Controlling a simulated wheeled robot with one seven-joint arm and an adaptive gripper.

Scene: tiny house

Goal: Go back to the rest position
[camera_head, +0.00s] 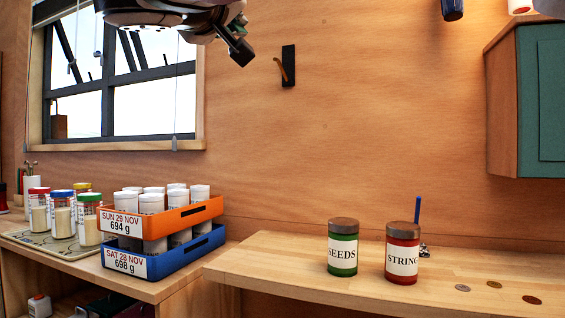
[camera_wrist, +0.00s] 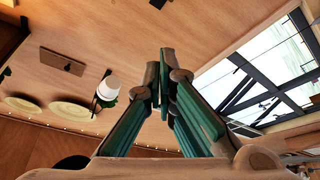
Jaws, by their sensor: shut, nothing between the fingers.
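My gripper (camera_wrist: 161,82) is in the middle of the wrist view, its two fingers drawn together at the tips with nothing held between them. In the head view part of my gripper (camera_head: 237,42) shows at the top edge, high in front of the window and wall, well above the counters. Its upper part is cut off by the picture edge. The wrist view looks past the fingers to the wooden wall, a white lamp-like object (camera_wrist: 108,88) and the window (camera_wrist: 262,75).
An orange crate (camera_head: 200,214) of white-lidded jars is stacked on a blue crate (camera_head: 186,255) on the left counter. A green SEEDS jar (camera_head: 342,250) and a red STRING jar (camera_head: 402,255) stand on the right shelf. A teal-doored cabinet (camera_head: 535,100) hangs at right.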

